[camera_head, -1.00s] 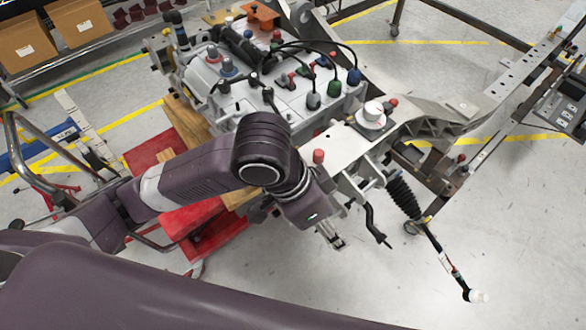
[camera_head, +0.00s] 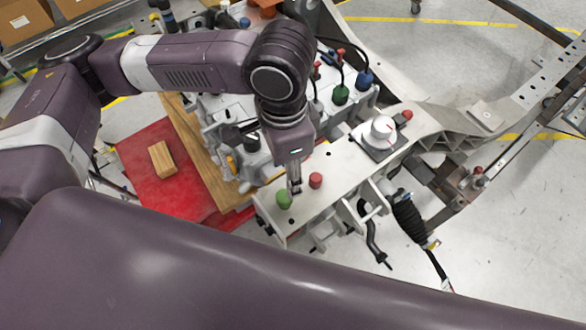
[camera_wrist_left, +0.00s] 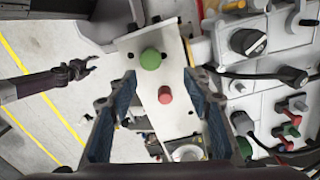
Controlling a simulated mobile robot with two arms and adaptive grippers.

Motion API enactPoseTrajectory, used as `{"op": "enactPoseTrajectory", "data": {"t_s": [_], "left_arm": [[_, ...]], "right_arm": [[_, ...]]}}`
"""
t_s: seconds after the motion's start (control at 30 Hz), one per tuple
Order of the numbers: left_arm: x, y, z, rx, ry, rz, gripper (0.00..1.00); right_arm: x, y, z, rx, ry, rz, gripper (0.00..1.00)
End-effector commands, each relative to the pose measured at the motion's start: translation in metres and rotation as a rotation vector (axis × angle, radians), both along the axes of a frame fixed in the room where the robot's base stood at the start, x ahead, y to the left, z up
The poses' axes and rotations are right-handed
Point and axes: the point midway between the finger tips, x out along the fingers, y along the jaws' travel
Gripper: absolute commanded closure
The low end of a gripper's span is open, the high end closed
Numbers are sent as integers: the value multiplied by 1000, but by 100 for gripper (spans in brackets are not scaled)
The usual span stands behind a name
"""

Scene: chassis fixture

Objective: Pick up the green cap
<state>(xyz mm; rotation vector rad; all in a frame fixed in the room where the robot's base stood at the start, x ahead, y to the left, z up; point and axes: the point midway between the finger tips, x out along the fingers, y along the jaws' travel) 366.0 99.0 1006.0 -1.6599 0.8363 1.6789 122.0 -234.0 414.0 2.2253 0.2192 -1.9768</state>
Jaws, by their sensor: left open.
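The green cap (camera_head: 283,200) stands on the left end of the pale metal chassis rail (camera_head: 345,172), next to a red cap (camera_head: 315,180). My left gripper (camera_head: 294,188) points down just beside the green cap, open and empty. In the left wrist view, the green cap (camera_wrist_left: 151,59) shows beyond the tips of my open left fingers (camera_wrist_left: 160,76), apart from them. The red cap (camera_wrist_left: 165,95) shows between the fingers. My right gripper (camera_wrist_left: 86,69) shows at the left of that view, its jaws apart and empty.
A white round part (camera_head: 380,131) stands on the rail to the right. The engine block with its cables and colored plugs (camera_head: 341,94) is behind. A red platform (camera_head: 150,192) with a wooden block (camera_head: 161,159) is at left. Open floor lies at right.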

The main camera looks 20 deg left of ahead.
Motion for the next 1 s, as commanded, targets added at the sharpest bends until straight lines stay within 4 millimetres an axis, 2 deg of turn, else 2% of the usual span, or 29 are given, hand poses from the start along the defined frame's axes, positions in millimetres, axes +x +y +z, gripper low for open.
{"op": "enactPoseTrajectory", "data": {"t_s": [0.07,0.13,0.33,0.47,0.6,0.8,0.9,1.0], "left_arm": [[-1,1,-4,2,3,1,54],[-2,1,-12,4,5,2,54],[-4,0,-33,3,5,0,54],[-9,-2,-53,2,5,0,54],[-8,-2,-71,2,3,1,54],[-8,-3,-78,0,0,0,54],[-8,-3,-78,0,0,0,54],[-8,-3,-78,0,0,0,64]], "right_arm": [[8,0,1,0,-10,0,60],[3,0,1,1,-6,0,60],[-43,-2,1,-4,61,0,60],[-59,-2,6,-5,81,0,60],[-46,-2,7,-5,63,0,60],[-12,1,9,1,13,0,60],[-10,2,9,2,11,0,60],[-16,1,8,1,20,0,60]]}}
